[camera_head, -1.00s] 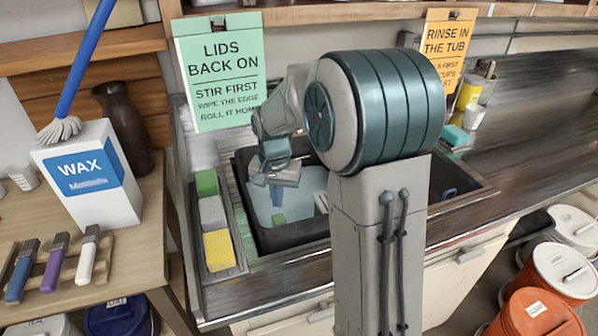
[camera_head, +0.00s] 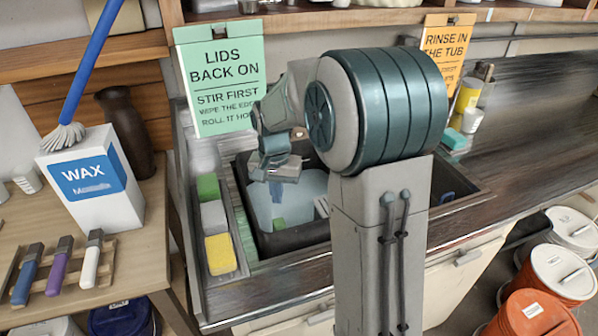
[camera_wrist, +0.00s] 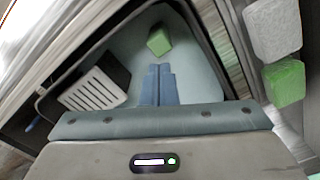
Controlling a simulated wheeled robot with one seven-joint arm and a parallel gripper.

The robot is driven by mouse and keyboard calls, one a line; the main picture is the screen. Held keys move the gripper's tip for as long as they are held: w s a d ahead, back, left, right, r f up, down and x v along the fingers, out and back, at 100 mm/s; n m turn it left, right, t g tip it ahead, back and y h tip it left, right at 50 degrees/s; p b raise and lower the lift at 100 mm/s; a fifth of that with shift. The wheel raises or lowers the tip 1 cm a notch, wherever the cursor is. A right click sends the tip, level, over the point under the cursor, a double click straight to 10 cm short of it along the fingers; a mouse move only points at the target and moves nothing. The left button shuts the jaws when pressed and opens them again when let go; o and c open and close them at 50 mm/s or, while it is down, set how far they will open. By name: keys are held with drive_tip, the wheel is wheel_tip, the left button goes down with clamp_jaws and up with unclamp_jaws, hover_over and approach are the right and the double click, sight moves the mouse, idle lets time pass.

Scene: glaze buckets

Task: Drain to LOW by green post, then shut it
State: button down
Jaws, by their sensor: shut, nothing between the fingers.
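My gripper (camera_head: 276,191) hangs over the dark tub (camera_head: 262,243) set in the counter. Its blue fingers (camera_wrist: 158,86) are together and empty in the wrist view. Pale blue-grey liquid or tub floor (camera_head: 303,186) shows below them. A white ribbed piece (camera_wrist: 95,90) on a dark body lies left of my fingers. No LOW mark or drain handle is readable.
A tray (camera_head: 241,268) with green, grey and yellow sponges lies left of the tub. A green sign (camera_head: 220,75) and an orange sign (camera_head: 447,50) hang behind. A WAX box (camera_head: 92,180) stands on the left table. Orange buckets (camera_head: 535,315) stand at the lower right.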

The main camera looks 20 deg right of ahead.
wheel_tip(320, 180, up, 6)
drive_tip(key=p, duration=0.3)
drive_tip(key=shift+p, duration=0.4)
drive_tip(key=shift+r, duration=0.1)
drive_tip(key=s+r+n+t, duration=0.2)
drive_tip(key=s+n, duration=0.1)
drive_tip(key=s, duration=0.7)
drive_tip(key=s+r+n+t, duration=0.1)
drive_tip(key=s+r+n, duration=0.2)
drive_tip(key=s, duration=0.8)
drive_tip(key=shift+r+t+b, duration=0.15)
drive_tip(key=shift+t+b, duration=0.15)
drive_tip(key=shift+t, duration=0.1)
